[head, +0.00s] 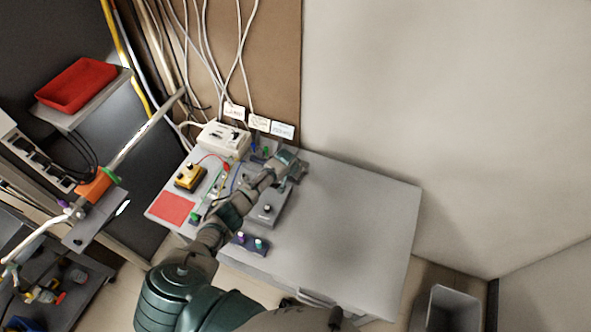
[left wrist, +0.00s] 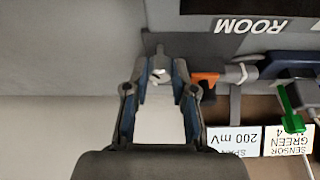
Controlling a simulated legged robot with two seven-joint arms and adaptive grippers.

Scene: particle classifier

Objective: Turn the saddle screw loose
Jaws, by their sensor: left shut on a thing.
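My left gripper (head: 292,166) is at the back of the grey bench, near the wall board. In the left wrist view, the left gripper's fingertips (left wrist: 160,74) close on a small pale metal piece (left wrist: 159,76), which looks like the saddle screw. The fingers hide most of it. The screw is too small to make out in the head view, behind my gripper. My right gripper is in neither view.
Labels (head: 259,122) hang at the back edge, below white cables. A white box (head: 224,139), a yellow box (head: 190,177) and a red pad (head: 172,208) are on the bench's left. Its right half (head: 365,215) is clear. A grey bin (head: 452,308) stands at lower right.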

